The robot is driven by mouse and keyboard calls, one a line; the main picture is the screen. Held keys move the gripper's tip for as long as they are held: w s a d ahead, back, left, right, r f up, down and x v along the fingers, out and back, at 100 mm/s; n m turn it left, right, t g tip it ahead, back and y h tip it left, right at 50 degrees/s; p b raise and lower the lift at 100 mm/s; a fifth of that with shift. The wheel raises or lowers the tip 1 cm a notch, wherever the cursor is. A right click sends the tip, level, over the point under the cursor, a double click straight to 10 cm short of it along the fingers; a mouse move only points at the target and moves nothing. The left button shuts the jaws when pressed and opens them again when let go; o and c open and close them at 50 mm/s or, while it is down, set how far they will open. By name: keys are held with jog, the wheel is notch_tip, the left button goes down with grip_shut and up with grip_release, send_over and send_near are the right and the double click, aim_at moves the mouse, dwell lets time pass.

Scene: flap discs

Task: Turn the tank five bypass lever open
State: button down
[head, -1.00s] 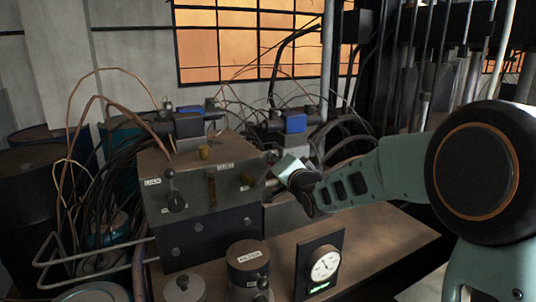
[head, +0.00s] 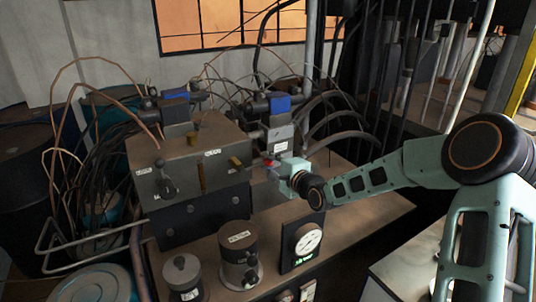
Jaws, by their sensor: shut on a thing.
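My gripper (head: 274,169) is at the right of the grey control block (head: 190,158), pointing left and seen from the side. Its fingers are small and partly hidden. A small red lever (head: 267,162) shows at the fingertips, below the grey valve body with a blue top (head: 279,138). The gripper appears shut on this red lever. I cannot read a tank number on it. The block's front carries a black lever with a round knob (head: 164,178), a brass upright lever (head: 202,178) and a brass knob (head: 236,163), with small labels too small to read.
A round labelled canister (head: 240,255) and a smaller knobbed one (head: 182,276) stand in front on the bench (head: 350,212). A dial gauge (head: 307,240) with a green display stands below my gripper. Hoses and cables crowd behind and left.

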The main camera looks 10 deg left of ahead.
jog(key=shift+f+m, duration=0.2)
jog(key=shift+m, duration=0.1)
dwell(0.4)
jog(key=c, duration=1.7)
grip_release()
jog(key=shift+f, duration=0.1)
jog(key=shift+o, duration=0.2)
jog(key=v, duration=1.2)
jog(key=shift+w+d, duration=0.1)
